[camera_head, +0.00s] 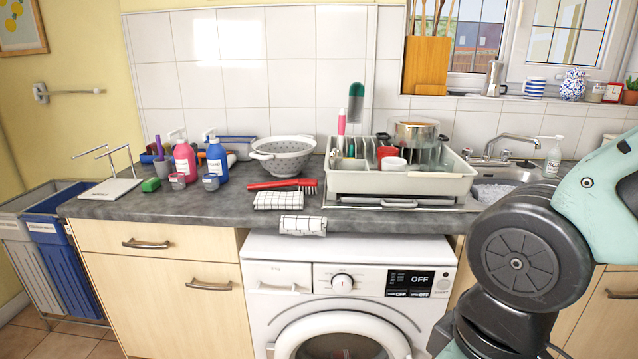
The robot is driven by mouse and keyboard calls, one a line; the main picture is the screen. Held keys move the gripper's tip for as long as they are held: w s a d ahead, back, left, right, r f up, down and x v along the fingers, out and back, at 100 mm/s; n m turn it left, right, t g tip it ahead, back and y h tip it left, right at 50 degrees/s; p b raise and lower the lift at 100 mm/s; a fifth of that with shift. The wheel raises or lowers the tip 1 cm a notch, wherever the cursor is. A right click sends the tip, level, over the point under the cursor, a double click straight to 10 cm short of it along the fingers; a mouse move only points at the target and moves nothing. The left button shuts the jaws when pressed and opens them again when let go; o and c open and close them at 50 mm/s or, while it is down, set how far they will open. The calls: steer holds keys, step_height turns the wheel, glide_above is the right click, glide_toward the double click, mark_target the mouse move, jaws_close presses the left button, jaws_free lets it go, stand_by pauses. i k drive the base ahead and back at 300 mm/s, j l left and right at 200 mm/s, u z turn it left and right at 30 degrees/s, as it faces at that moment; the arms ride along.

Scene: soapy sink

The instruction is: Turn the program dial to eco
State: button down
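The washing machine (262,322) stands under the counter, its round door partly cut off by the bottom edge of the picture. Its program dial (342,283) is a white round knob at the middle of the front panel. A small reddish mark shows on the knob, but the labels around it are too small to read. To its right, a black display (410,283) reads "OFF". My arm shows at the right side of the view, apart from the dial. My gripper is not in view.
A dish rack (450,183) with a pot and dishes stands on the counter beside the sink. Soap bottles (217,160) and a colander (283,157) stand further left. The space before the dial looks clear.

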mark_target(342, 284)
steer(key=j+z, duration=0.1)
steer(key=j, duration=0.35)
steer(key=k+j+z, duration=0.1)
steer(key=j, duration=0.35)
steer(key=j+z, duration=0.15)
steer(key=j, duration=0.25)
steer(key=k+j+z, duration=0.1)
steer(key=j, duration=0.35)
steer(key=k+j+z, duration=0.1)
steer(key=j, duration=0.3)
steer(key=k+j+z, duration=0.1)
steer(key=j, duration=0.35)
steer(key=k, duration=0.05)
